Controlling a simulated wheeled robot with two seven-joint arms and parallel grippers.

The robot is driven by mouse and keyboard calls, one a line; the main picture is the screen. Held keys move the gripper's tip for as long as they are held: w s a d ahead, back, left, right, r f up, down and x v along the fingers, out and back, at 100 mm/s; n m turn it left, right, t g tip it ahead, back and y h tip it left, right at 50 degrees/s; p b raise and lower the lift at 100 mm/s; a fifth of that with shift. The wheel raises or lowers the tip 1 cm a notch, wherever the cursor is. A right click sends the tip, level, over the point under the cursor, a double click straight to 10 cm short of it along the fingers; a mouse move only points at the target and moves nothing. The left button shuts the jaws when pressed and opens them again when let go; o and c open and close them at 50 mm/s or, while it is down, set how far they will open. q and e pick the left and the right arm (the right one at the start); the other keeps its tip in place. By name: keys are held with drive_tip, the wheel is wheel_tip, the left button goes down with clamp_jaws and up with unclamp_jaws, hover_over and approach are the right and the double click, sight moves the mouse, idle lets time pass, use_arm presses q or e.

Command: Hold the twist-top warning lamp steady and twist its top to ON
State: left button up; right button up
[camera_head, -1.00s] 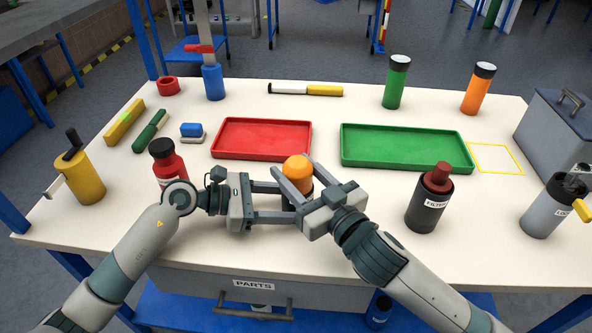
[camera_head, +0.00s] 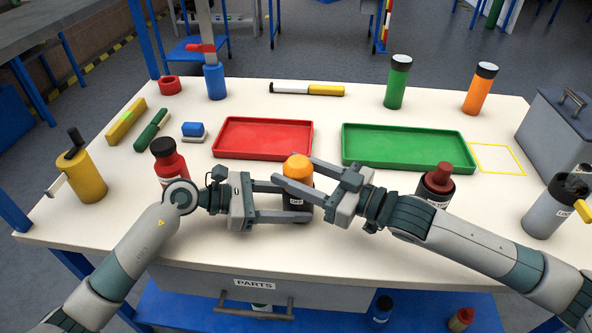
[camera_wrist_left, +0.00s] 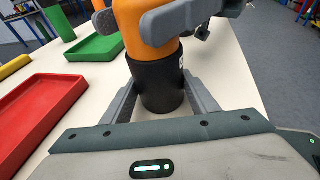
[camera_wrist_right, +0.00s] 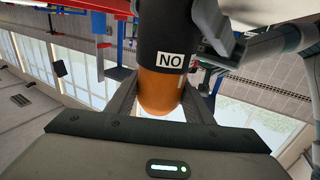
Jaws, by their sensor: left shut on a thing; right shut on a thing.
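The warning lamp has an orange top (camera_head: 298,166) and a black base (camera_head: 297,213) and stands upright near the table's front edge. My left gripper (camera_head: 293,203) is shut on the black base; the left wrist view shows its fingers either side of the base (camera_wrist_left: 160,88). My right gripper (camera_head: 296,171) is shut on the orange top, which shows between its fingers in the right wrist view (camera_wrist_right: 160,92). Another label (camera_head: 297,201) faces the head camera, partly hidden and too small to read surely.
A red bottle (camera_head: 170,167) stands left of the lamp. The dark filter canister (camera_head: 436,185) is partly behind my right arm. A red tray (camera_head: 262,155) and a green tray (camera_head: 405,165) lie behind the lamp. The table front between my arms is clear.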

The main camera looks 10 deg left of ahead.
drive_tip(key=shift+d+f+n+g, duration=0.15)
drive_tip(key=shift+n+g, duration=0.15)
drive_tip(key=shift+g, duration=0.2)
drive_tip(key=o, duration=1)
drive_tip(key=shift+o, duration=0.2)
drive_tip(key=shift+d, duration=0.1)
drive_tip(key=v, duration=1.1)
drive_tip(key=shift+s+d, duration=0.2)
drive_tip(key=shift+d, duration=0.2)
drive_tip(key=shift+f, duration=0.15)
